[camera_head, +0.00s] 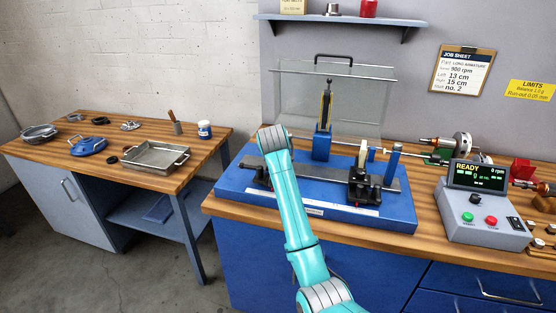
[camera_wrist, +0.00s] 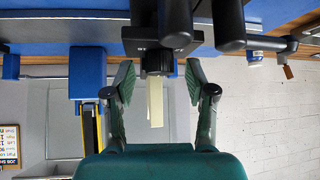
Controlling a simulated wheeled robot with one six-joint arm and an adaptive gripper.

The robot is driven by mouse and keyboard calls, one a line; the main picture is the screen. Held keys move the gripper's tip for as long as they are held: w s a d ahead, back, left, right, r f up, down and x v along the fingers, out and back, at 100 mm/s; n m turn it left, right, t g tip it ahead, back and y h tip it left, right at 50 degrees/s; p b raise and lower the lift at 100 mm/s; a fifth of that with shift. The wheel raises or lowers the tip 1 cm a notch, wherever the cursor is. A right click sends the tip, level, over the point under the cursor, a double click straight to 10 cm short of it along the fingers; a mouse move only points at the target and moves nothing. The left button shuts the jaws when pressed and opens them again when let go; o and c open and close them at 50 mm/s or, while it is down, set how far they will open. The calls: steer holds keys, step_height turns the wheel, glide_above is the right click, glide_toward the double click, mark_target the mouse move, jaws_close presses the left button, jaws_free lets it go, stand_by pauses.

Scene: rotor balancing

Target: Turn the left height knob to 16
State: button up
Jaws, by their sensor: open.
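In the wrist view, which looks upside down, my open gripper (camera_wrist: 158,85) has one finger on each side of a black stand part (camera_wrist: 157,62) with a cream upright piece (camera_wrist: 155,105). This seems to be the left support; I cannot tell whether the fingers touch it. The left height knob cannot be made out clearly, and no scale reading is legible. In the head view, my arm hides the gripper and most of the left support on the blue base (camera_head: 390,218). The right support (camera_head: 364,188) stands clear, with a cream top.
A blue post (camera_head: 322,145) stands behind the supports, before a clear guard (camera_head: 290,100). A control box (camera_head: 487,215) reading READY is at right. The job sheet (camera_head: 462,73) lists left 13 cm, right 15 cm. A side table with a metal tray (camera_head: 155,157) is at left.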

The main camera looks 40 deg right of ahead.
steer(key=shift+w+d+f, duration=0.1)
steer(key=shift+w+f, duration=0.05)
jaws_close()
stand_by(0.4)
steer(key=shift+w+m+g+h, duration=0.1)
steer(key=shift+m+g+h, duration=0.45)
steer(key=shift+m, duration=0.35)
steer(key=shift+w+m+g+h, duration=0.1)
steer(key=shift+m+g+h, duration=0.65)
steer(key=shift+m+g, duration=1.1)
steer(key=shift+a+m+t, duration=0.2)
steer(key=shift+m+t, duration=0.1)
steer(key=shift+m, duration=0.15)
